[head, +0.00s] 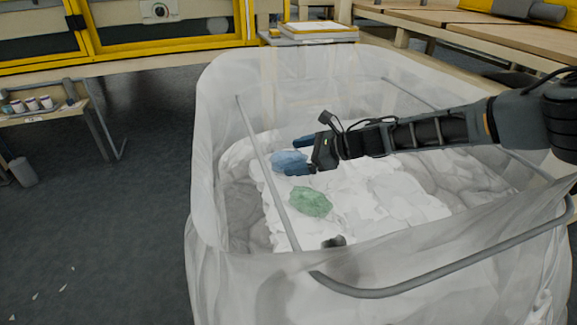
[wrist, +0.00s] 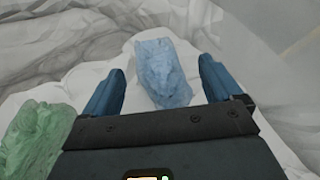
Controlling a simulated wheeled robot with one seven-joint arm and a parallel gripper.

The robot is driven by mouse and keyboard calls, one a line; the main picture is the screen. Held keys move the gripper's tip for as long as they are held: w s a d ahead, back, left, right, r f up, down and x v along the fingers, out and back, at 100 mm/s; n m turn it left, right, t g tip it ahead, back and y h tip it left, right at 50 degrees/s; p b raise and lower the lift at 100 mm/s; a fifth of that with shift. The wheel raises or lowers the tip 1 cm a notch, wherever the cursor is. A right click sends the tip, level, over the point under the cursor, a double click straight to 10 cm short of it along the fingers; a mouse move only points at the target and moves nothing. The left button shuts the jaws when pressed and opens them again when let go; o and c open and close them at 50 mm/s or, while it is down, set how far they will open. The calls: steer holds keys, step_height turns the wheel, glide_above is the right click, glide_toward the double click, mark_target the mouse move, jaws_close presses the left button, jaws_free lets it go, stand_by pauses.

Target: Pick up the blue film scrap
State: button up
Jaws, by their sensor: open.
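The blue film scrap (head: 289,161) is a crumpled light-blue piece lying on white wadding inside the clear-lined bin. In the wrist view the scrap (wrist: 164,73) lies between and a little beyond the two blue fingers. My gripper (head: 298,156) reaches into the bin from the right, its fingers pointing left at the scrap. In the wrist view my gripper (wrist: 158,87) is open and nothing is clamped in it; the scrap's near end lies between the fingertips. I cannot tell whether a finger touches it. In the head view the near finger covers part of the scrap.
A crumpled green scrap (head: 311,201) lies nearer on the wadding; it also shows in the wrist view (wrist: 36,139). A small dark piece (head: 334,241) lies by the near wall. The bin's clear liner (head: 222,110) and grey rails (head: 380,292) surround the wadding.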

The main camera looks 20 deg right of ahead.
steer(key=shift+w+a+f, duration=0.15)
steer(key=shift+w+a, duration=0.05)
steer(key=c, duration=1.2)
